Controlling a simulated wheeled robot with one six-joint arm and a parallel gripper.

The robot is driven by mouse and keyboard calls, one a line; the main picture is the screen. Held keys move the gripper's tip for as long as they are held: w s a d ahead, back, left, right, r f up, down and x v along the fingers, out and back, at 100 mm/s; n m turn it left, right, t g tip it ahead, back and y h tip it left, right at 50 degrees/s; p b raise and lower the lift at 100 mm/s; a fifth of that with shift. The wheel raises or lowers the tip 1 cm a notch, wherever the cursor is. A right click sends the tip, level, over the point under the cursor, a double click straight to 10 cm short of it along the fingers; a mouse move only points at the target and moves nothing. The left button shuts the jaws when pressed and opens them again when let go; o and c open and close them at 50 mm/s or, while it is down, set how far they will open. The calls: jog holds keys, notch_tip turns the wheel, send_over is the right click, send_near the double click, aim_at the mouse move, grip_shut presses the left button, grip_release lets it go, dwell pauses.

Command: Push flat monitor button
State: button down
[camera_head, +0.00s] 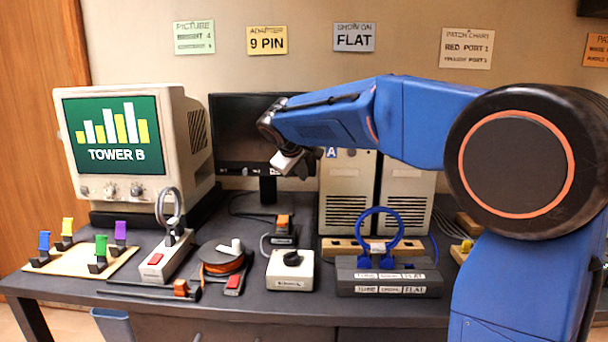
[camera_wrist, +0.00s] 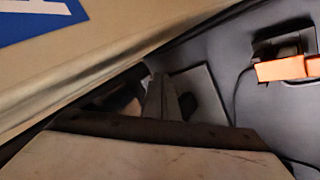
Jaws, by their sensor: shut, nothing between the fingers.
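The flat monitor (camera_head: 232,125) is a dark, thin screen on a black stand at the back of the desk, and its screen is black. Its button cannot be clearly made out; small marks show on its lower bezel. My gripper (camera_head: 284,164) is shut and empty in front of the monitor's lower right part, hiding some of that edge. I cannot tell whether it touches the monitor. In the wrist view, my gripper (camera_wrist: 158,100) shows as dark and pale parts at bottom centre, beside a beige case.
A beige tower (camera_head: 346,180) labelled A stands right of the monitor; its blue label (camera_wrist: 38,14) is close in the wrist view. A CRT (camera_head: 130,140) stands left.

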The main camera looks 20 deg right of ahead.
jog(key=shift+w, duration=0.1)
dwell(0.6)
jog(key=shift+w+d, duration=0.15)
jog(key=shift+w, duration=0.2)
jog(key=shift+w, duration=0.15)
dwell(0.5)
jog(key=shift+s, duration=0.6)
jog(key=s+a, duration=0.2)
jog(key=s, duration=0.3)
jog(key=shift+s, duration=0.35)
jog(key=shift+a, duration=0.1)
dwell(0.3)
